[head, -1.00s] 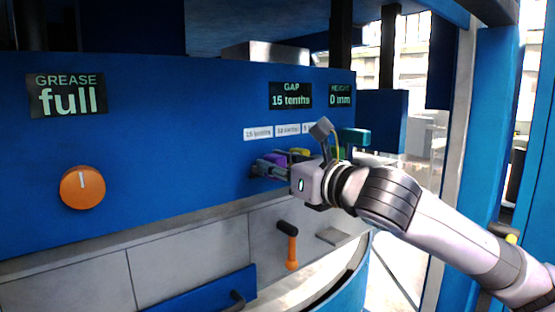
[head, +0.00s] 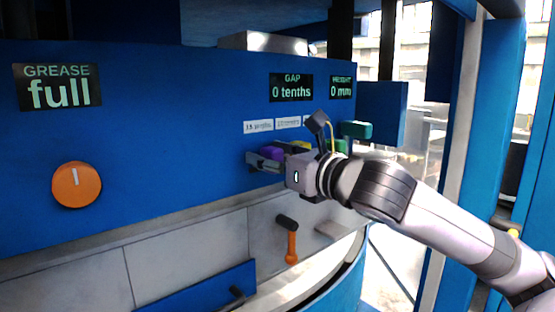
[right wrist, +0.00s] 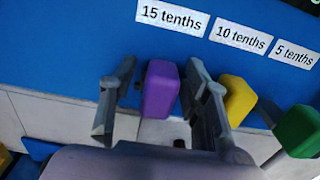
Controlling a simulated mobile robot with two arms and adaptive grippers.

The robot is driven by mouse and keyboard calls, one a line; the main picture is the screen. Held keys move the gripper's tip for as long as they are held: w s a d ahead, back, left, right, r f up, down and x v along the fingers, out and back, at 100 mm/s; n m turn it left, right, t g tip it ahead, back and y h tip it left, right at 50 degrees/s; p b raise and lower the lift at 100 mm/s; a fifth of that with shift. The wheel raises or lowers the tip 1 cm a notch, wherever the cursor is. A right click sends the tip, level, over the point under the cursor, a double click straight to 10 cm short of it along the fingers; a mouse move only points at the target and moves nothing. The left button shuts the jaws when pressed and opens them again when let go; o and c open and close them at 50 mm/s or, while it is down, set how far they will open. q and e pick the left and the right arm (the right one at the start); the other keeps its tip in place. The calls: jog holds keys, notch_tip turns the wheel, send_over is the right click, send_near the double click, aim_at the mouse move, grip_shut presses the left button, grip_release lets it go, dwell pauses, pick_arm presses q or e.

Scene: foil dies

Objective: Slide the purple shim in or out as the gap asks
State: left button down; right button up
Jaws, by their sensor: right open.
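The purple shim (right wrist: 160,90) is a block on the blue panel below the "15 tenths" label (right wrist: 172,16); it also shows in the head view (head: 271,153). My right gripper (right wrist: 161,66) is open, with one finger on each side of the purple shim. Narrow gaps show between the shim and both fingers. In the head view the right gripper (head: 262,161) partly hides the shim. The gap display (head: 291,86) reads 0 tenths. My left gripper is not in view.
The yellow shim (right wrist: 238,100) stands close to the right of my gripper, and the green shim (right wrist: 298,131) is farther right. An orange-handled lever (head: 291,246) hangs below. An orange knob (head: 76,185) is at left. The height display (head: 341,87) reads 0 mm.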

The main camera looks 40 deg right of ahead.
aim_at(280, 159)
jog(key=shift+s+d, duration=0.2)
jog(key=shift+s, duration=0.3)
jog(key=s, duration=0.2)
jog(key=shift+s+d, duration=0.1)
jog(key=shift+s, duration=2.1)
jog(key=shift+w, duration=0.1)
jog(key=shift+c, duration=0.4)
